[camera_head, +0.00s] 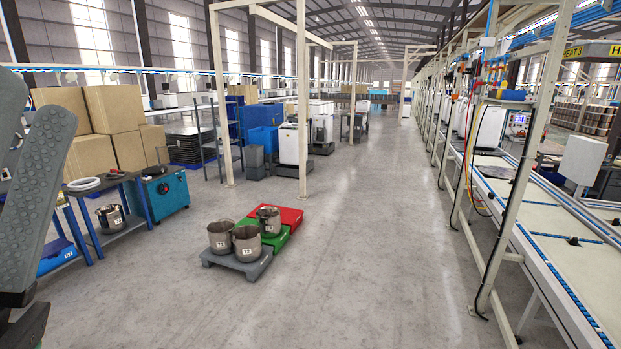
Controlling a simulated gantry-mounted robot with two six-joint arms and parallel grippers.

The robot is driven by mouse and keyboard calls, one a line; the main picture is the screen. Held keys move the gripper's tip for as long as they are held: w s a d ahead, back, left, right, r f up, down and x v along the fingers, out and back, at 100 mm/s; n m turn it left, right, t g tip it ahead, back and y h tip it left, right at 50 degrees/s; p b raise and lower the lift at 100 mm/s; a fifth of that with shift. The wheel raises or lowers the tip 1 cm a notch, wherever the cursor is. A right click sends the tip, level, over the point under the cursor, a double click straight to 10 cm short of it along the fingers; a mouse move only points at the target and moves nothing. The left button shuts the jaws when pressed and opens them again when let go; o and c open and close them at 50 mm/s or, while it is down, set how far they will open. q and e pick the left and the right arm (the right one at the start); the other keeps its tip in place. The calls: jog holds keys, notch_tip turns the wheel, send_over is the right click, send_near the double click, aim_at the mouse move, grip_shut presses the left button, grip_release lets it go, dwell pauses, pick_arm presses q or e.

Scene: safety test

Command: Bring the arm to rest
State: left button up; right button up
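A large dark grey part of my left arm (38,190) fills the left edge of the picture, close to the camera. It stands upright and leans slightly, with a dotted, textured face. A second dark grey piece of mine (10,100) shows beside it at the upper left, cut off by the frame. These pieces look like fingers of my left gripper, but the cut-off view does not show whether it is open or shut. No object is visible held there. My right arm and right gripper are not in view.
Metal pots (247,240) stand on low grey, green and red platforms (290,217) on the floor. A blue-legged bench (110,237) and cardboard boxes (112,108) are at left. A conveyor line (540,237) runs along the right. The middle floor (360,260) is clear.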

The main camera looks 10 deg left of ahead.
pick_arm(q)
jog(key=w+a+f+m+g+y, duration=0.1)
jog(key=w+a+f+m+y, duration=0.2)
jog(key=y, duration=0.4)
notch_tip(320, 180, up, 26)
jog(key=m+p, duration=0.1)
jog(key=p, duration=2.5)
jog(key=shift+w+d+r+p, duration=0.25)
jog(key=shift+w+p, duration=0.1)
